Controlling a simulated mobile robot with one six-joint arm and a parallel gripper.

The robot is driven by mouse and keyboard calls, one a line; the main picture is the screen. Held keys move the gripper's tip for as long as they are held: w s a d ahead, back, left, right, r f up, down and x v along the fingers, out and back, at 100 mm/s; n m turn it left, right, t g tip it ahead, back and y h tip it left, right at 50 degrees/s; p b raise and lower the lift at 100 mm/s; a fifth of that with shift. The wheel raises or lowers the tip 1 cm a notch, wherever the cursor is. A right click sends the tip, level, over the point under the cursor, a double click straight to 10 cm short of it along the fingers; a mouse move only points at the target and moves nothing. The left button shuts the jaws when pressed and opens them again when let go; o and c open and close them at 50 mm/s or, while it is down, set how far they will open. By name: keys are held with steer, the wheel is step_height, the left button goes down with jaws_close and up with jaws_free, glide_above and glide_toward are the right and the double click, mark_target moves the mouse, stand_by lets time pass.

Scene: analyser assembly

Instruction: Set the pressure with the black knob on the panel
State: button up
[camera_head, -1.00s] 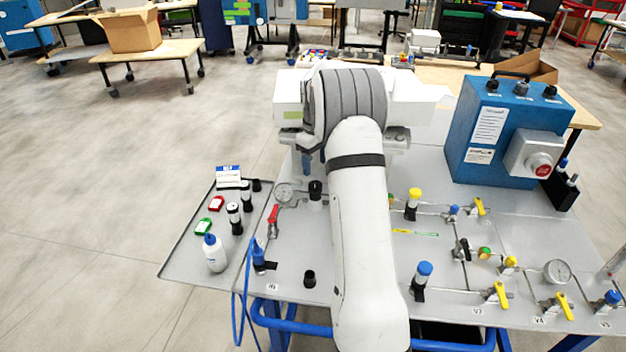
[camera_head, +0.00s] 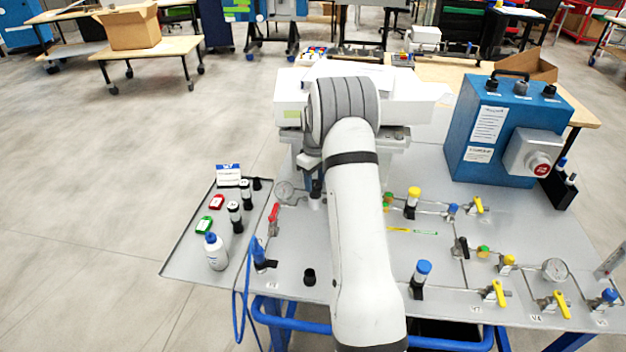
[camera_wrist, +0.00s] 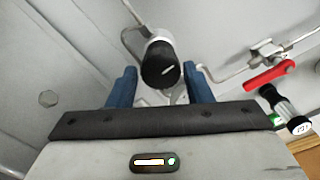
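The black knob (camera_wrist: 158,66) sits on a pale cylindrical body on the grey panel (camera_wrist: 80,40) in the wrist view. It is at the upper middle, around the tips of my gripper (camera_wrist: 161,74). The two blue fingers are spread, one on each side of the knob, with a visible gap on both sides. Whether the tips are level with the knob or above it, I cannot tell. In the head view the black knob (camera_head: 317,187) shows beside my arm, partly hidden, and my gripper is mostly hidden.
A red valve handle (camera_wrist: 269,76) is right of the knob in the wrist view. Marker-like bottles (camera_head: 234,217) and a white bottle (camera_head: 215,252) stand on the left tray. A blue box (camera_head: 508,130) stands back right. Yellow-handled valves (camera_head: 494,292) line the front right.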

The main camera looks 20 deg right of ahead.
mark_target(315, 182)
steer(key=c, duration=0.6)
steer(key=shift+m+b, duration=0.55)
steer(key=shift+m, duration=0.95)
steer(key=shift+c, duration=0.2)
steer(key=o, duration=1)
steer(key=shift+r, duration=0.1)
step_height(315, 182, up, 8)
steer(key=shift+f+b, duration=0.2)
steer(key=shift+b, duration=0.25)
